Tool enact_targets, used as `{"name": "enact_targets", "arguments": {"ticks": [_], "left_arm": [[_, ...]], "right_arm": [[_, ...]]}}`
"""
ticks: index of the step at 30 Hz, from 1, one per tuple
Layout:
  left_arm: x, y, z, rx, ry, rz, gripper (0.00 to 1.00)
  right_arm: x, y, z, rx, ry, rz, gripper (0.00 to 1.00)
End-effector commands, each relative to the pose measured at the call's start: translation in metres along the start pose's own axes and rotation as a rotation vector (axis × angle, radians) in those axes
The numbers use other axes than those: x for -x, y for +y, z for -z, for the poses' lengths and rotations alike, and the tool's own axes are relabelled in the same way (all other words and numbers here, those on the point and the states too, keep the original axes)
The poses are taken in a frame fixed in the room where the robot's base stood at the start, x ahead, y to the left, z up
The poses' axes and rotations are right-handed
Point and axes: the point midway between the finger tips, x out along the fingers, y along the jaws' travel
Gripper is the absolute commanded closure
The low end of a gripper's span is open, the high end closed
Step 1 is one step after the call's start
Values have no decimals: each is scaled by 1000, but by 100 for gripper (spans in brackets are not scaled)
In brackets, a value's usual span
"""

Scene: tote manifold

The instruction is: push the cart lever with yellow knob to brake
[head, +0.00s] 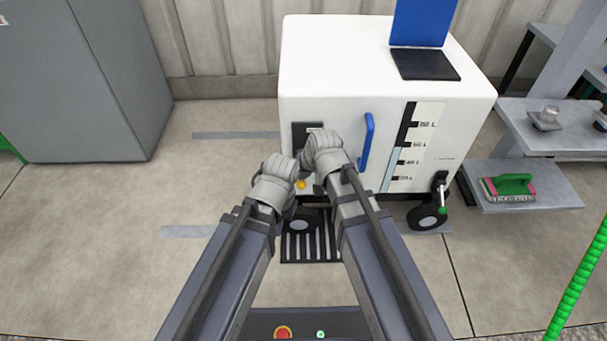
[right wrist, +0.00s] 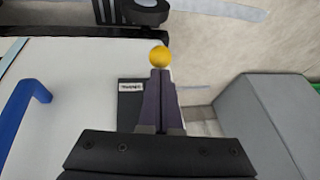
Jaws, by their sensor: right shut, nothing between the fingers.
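The white cart (head: 330,45) stands by the wall with its front towards me. The lever's yellow knob (head: 302,184) is low at the cart's left, between my two grippers; its stem is hidden. My right gripper (head: 324,152) is at the cart's lower left, beside the knob. In the right wrist view its fingers are shut and empty, and the yellow knob (right wrist: 159,57) appears right at their tips; I cannot tell whether they touch. My left gripper (head: 274,182) is just left of the knob; its fingers are hidden.
A second lever with a green knob (head: 442,210) is by the cart's right wheel. A blue handle (head: 366,142) juts from the cart's front. Floor at the left is clear.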

Motion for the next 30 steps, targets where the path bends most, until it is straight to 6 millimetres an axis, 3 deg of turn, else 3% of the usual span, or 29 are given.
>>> {"name": "enact_targets", "arguments": {"ticks": [17, 23, 30], "left_arm": [[2, 0, 0, -1, 0, 0, 100], [18, -2, -1, -4, 0, 0, 100], [52, -5, -3, -11, 0, 0, 100]], "right_arm": [[3, 1, -1, 0, -4, -2, 100], [21, 1, -2, 0, -2, -1, 100], [60, 1, -6, -1, 0, -1, 100]]}}
